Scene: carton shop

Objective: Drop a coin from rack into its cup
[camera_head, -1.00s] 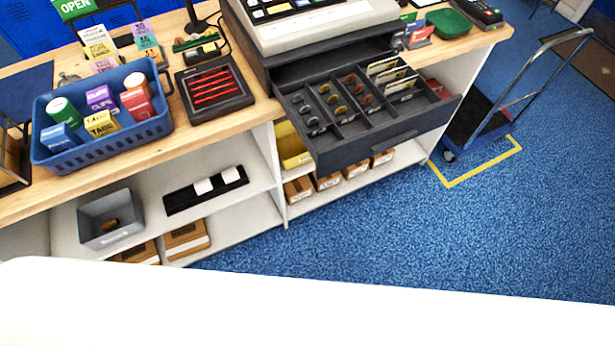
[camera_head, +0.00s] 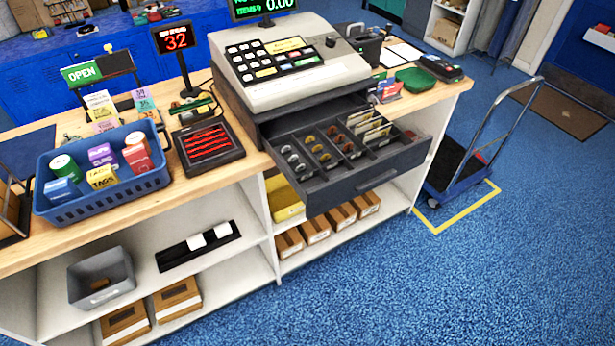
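The cash register (camera_head: 290,65) stands on the wooden counter with its dark drawer (camera_head: 375,180) pulled open. In the drawer, coins (camera_head: 318,148) stand in rows in several compartments, silver ones at the left, then gold and copper ones. Banknotes (camera_head: 368,128) fill the compartments at the back right. A dark rack (camera_head: 208,144) with red slots lies on the counter left of the register; I cannot tell whether it holds coins. I cannot clearly make out a separate coin cup. Neither of my grippers is in view.
A blue basket (camera_head: 105,203) of small boxes and tubes stands at the counter's left. A price display (camera_head: 174,38) rises behind the rack. Shelves below hold a grey bin (camera_head: 100,278) and cartons (camera_head: 178,297). A hand cart (camera_head: 455,170) stands on the floor at right.

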